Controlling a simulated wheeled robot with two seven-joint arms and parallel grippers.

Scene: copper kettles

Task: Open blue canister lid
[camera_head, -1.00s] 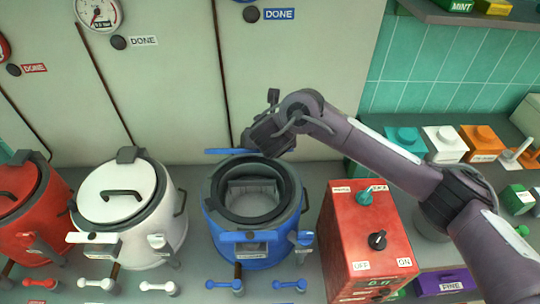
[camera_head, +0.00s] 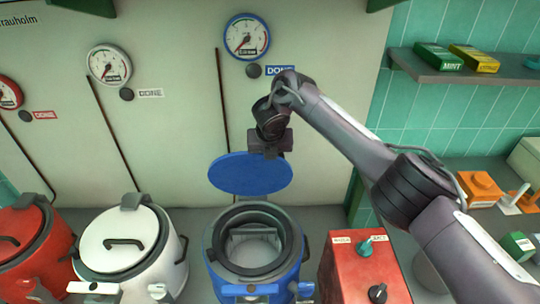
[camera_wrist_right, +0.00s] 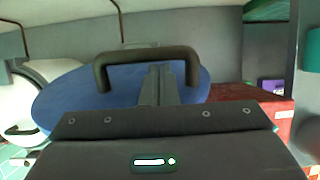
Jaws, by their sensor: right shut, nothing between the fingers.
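The blue canister (camera_head: 255,270) stands at the lower middle of the head view, its round mouth uncovered and its inside showing. Its blue lid (camera_head: 250,174) is tilted up behind the mouth, broad blue face toward the head camera. My right gripper (camera_head: 270,152) is just above and behind the lid's upper edge. In the right wrist view the blue lid (camera_wrist_right: 75,105) and its dark handle (camera_wrist_right: 150,56) lie just ahead of the gripper (camera_wrist_right: 158,72). The fingers are together, with nothing between them; whether they touch the handle I cannot tell. My left gripper is not in view.
A white canister (camera_head: 130,245) and a red canister (camera_head: 30,245) stand to the left with lids on. A red control box (camera_head: 350,275) stands close on the right. A wall panel with gauges (camera_head: 247,37) is behind. A shelf (camera_head: 465,70) holds boxes at upper right.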

